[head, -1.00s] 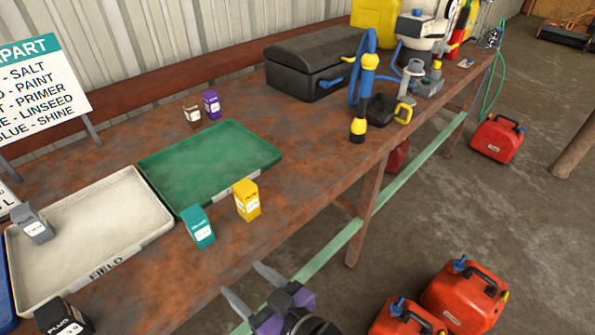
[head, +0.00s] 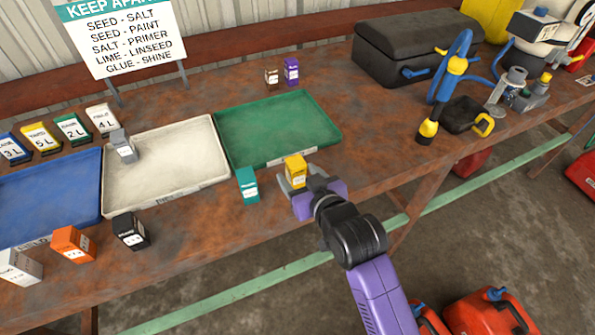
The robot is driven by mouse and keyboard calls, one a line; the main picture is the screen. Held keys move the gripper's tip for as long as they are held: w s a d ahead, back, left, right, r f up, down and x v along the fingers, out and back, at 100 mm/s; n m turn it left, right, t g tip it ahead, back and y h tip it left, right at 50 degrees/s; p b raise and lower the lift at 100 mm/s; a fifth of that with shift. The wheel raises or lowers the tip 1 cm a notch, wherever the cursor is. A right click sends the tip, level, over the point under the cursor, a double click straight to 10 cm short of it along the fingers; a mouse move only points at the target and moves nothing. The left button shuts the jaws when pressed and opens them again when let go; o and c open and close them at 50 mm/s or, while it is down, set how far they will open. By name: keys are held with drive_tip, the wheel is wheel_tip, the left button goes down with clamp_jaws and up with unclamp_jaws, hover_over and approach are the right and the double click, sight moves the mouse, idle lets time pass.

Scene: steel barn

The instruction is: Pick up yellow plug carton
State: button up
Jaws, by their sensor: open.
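The yellow plug carton (head: 295,168) stands upright on the rusty bench, just in front of the green tray (head: 330,140). My gripper (head: 293,184) is open at the carton, with a finger showing on its left side. I cannot tell whether the fingers touch the carton.
A teal carton (head: 247,186) stands close to the left of my gripper. A white tray (head: 225,180) holds a grey carton (head: 123,146). Black (head: 131,231) and orange (head: 74,244) cartons stand near the bench's front edge. Purple and brown cartons stand behind the green tray.

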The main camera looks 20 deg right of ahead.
drive_tip(key=shift+d+p+x, duration=0.2)
drive_tip(key=shift+p+x, duration=0.2)
drive_tip(key=shift+x, duration=2.65)
drive_tip(key=shift+f, duration=0.1)
clamp_jaws()
